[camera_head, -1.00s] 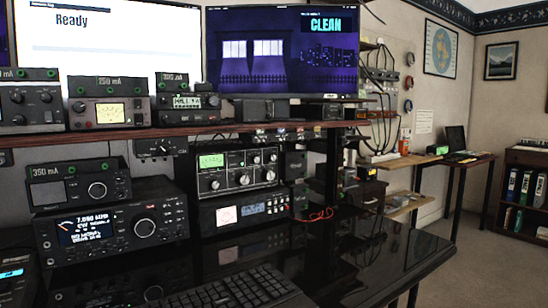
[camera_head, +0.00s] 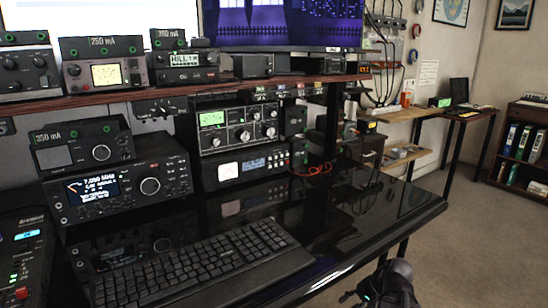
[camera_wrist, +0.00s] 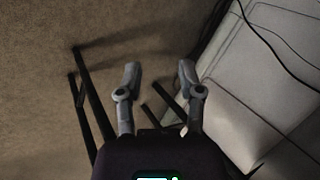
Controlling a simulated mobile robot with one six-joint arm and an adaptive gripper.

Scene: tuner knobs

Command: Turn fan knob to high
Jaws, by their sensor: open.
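I cannot tell which knob is the fan knob; no fan label is readable. A black radio (camera_head: 118,187) with a lit blue display and a large round knob (camera_head: 150,186) sits at the left of the desk. A tuner box (camera_head: 237,124) with a green display and several pale-marked knobs stands right of it, on a second unit (camera_head: 243,167). My gripper (camera_wrist: 159,73) is open and empty in the wrist view, over carpeted floor, with no knob between its fingers. In the head view a dark part of my arm shows at the bottom right, clear of the equipment.
A glossy black desk (camera_head: 375,215) carries a keyboard (camera_head: 195,265) at its front. A shelf (camera_head: 110,97) with more meters and radios runs above. Right of the desk is open carpet (camera_head: 450,255). The wrist view shows thin dark legs and a pale panel with a cable.

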